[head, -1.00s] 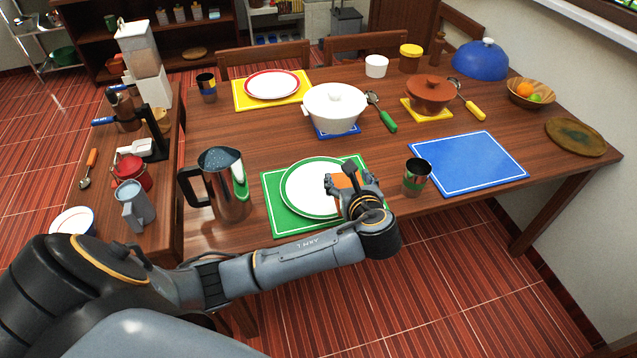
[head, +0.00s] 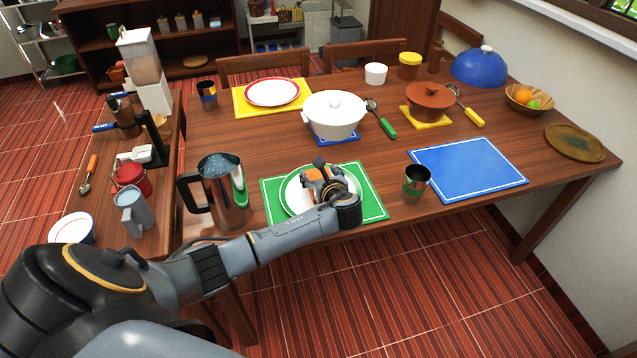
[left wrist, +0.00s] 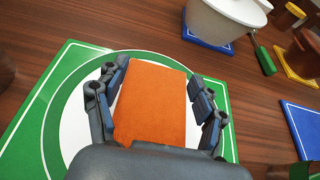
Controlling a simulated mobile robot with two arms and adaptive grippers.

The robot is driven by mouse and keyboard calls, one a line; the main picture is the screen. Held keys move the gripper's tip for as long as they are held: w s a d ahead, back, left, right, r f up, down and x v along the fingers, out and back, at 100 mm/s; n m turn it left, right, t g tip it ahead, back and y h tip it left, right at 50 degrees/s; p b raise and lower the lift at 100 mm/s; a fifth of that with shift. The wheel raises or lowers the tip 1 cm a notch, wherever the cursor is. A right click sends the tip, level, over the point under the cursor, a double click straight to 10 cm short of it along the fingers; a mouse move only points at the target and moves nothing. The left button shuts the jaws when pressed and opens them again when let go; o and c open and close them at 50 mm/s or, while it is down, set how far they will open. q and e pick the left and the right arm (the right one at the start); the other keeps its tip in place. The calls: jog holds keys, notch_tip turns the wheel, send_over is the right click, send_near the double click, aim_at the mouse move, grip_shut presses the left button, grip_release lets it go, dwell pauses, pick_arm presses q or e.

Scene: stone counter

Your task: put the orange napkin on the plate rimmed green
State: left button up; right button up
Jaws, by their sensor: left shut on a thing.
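The orange napkin (left wrist: 153,104) is between the two fingers of my left gripper (left wrist: 158,100), which is shut on it. In the head view the napkin (head: 311,184) is mostly hidden by my left gripper (head: 324,182). The green-rimmed white plate (head: 287,200) lies on a green placemat; it also shows in the left wrist view (left wrist: 75,126). The gripper and napkin are over the plate. I cannot tell whether the napkin touches it. My right gripper is not in view.
The green placemat (head: 371,206) lies at the front edge. A metal pitcher (head: 226,190) stands left of the plate, a green-banded cup (head: 416,184) right of it. A white pot (head: 334,114) stands behind. A blue placemat (head: 468,167) is bare at the right.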

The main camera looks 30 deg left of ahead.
pick_arm(q)
jog(key=shift+w+a+f, duration=0.1)
jog(key=shift+f, duration=0.85)
jog(key=shift+w+a+f, duration=0.1)
jog(key=shift+f, duration=0.8)
jog(key=shift+s, duration=0.1)
jog(key=o, duration=0.9)
jog(key=shift+o, duration=0.2)
jog(key=v, duration=1.2)
jog(key=shift+r+p, duration=0.1)
jog(key=shift+p, duration=0.25)
